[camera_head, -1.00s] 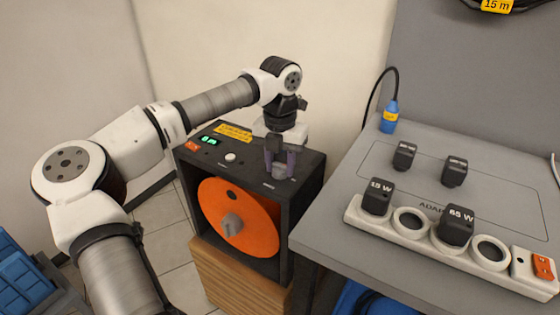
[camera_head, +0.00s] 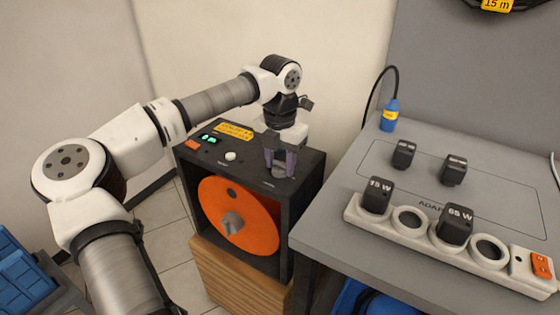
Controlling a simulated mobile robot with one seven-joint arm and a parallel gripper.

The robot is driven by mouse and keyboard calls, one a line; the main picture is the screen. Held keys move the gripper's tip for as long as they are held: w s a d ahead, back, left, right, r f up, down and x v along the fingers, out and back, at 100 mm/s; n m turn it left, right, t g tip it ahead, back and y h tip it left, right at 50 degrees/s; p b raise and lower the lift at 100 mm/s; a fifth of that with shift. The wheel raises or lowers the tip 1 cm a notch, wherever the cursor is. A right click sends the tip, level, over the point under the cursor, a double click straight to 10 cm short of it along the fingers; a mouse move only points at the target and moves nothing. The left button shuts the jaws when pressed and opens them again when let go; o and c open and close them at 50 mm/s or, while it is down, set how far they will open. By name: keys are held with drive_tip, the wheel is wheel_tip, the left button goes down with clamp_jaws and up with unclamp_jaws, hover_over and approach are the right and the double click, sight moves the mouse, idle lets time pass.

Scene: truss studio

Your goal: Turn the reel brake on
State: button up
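The reel unit is a dark box (camera_head: 310,188) with an orange reel disc (camera_head: 258,215) in its open front. On its top panel are an orange rocker switch (camera_head: 192,145), a small green display (camera_head: 208,138), a white button (camera_head: 230,156) and a yellow label (camera_head: 235,131). A small grey knob (camera_head: 279,172) sits near the panel's right front. My gripper (camera_head: 279,168) points down over this knob, one finger on each side of it. The fingers hide much of the knob. Whether they press on it, and the wording beside it, cannot be made out.
A grey table (camera_head: 345,205) stands right of the box. It holds a white power strip (camera_head: 375,219) with black adapters, two more adapters behind, and a blue connector (camera_head: 390,117) on a black cable. A blue crate (camera_head: 25,280) is at lower left.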

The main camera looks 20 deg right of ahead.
sight(280, 162)
drive_tip(key=o, duration=0.3)
wheel_tip(280, 162, up, 14)
drive_tip(key=shift+f, duration=0.1)
idle(0.4)
idle(0.3)
